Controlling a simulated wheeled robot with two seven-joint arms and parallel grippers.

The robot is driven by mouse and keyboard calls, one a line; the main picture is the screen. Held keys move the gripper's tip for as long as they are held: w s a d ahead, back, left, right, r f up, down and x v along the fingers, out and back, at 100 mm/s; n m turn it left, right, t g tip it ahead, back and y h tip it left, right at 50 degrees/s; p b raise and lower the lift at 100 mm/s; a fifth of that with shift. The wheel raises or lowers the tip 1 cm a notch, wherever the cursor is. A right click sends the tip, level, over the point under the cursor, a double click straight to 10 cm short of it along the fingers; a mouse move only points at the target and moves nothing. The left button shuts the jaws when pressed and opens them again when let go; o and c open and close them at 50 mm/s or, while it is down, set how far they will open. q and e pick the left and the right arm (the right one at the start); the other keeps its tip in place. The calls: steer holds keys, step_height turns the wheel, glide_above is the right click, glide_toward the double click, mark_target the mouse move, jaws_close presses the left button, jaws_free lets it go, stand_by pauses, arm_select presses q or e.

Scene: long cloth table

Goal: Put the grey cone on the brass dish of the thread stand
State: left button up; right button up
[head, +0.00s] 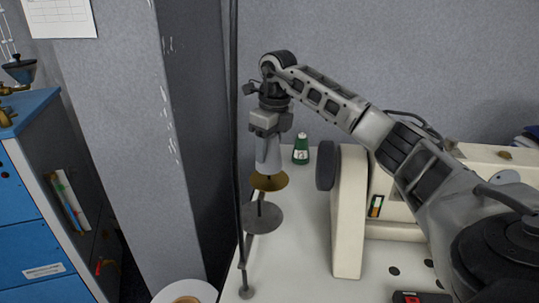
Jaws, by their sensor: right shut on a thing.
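My right gripper (268,133) points down and is shut on the upper part of the grey cone (268,157). The cone is upright. Its lower end overlaps the brass dish (270,183) in the picture; I cannot tell whether it touches the dish or is just above it. The brass dish belongs to the thread stand, whose tall thin dark pole (236,130) rises to the left of the cone. A dark grey dish (264,219) with a short upright pin sits nearer and lower on the stand. My left gripper is out of view.
A green cone (301,152) stands on the white table (300,235) just right of the grey cone. A cream sewing machine (349,215) with a dark handwheel fills the right, under my arm. A grey pillar and blue cabinet (30,220) are left.

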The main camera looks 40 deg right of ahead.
mark_target(269, 157)
steer(key=shift+f, duration=1.35)
steer(key=shift+d+f, duration=0.1)
steer(key=shift+f, duration=0.1)
steer(key=o, duration=1.1)
steer(key=r, duration=0.4)
steer(key=s+r, duration=0.1)
steer(key=r, duration=0.7)
steer(key=shift+s+d+r, duration=0.15)
steer(key=shift+s, duration=0.1)
